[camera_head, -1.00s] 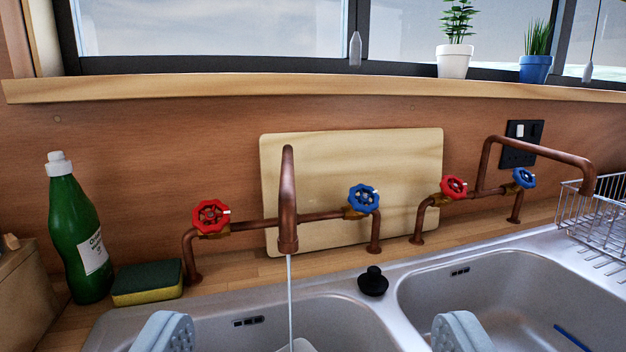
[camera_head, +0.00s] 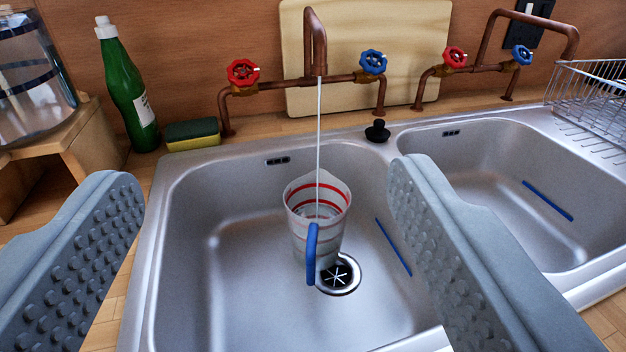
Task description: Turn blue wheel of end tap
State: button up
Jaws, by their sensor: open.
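Two copper taps stand behind the double sink. The left tap (camera_head: 314,45) has a red wheel (camera_head: 242,73) and a blue wheel (camera_head: 373,62), and a thin stream of water runs from its spout. The right tap (camera_head: 490,40), at the end by the dish rack, has a red wheel (camera_head: 455,57) and a blue wheel (camera_head: 522,54). No water shows from its spout. My gripper (camera_head: 265,215) is open and empty, its two grey fingers wide apart over the left basin. Both taps are farther back, apart from the fingers.
A clear jug (camera_head: 318,205) with red bands and a blue handle stands in the left basin (camera_head: 190,260) under the stream. A green bottle (camera_head: 130,95), sponge (camera_head: 192,133), black plug (camera_head: 378,131) and wire dish rack (camera_head: 595,95) surround the sink. The right basin (camera_head: 500,190) is mostly clear.

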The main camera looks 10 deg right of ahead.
aim_at(369, 65)
jog(key=i+l, duration=0.1)
jog(key=l, duration=1.55)
jog(key=i, duration=0.05)
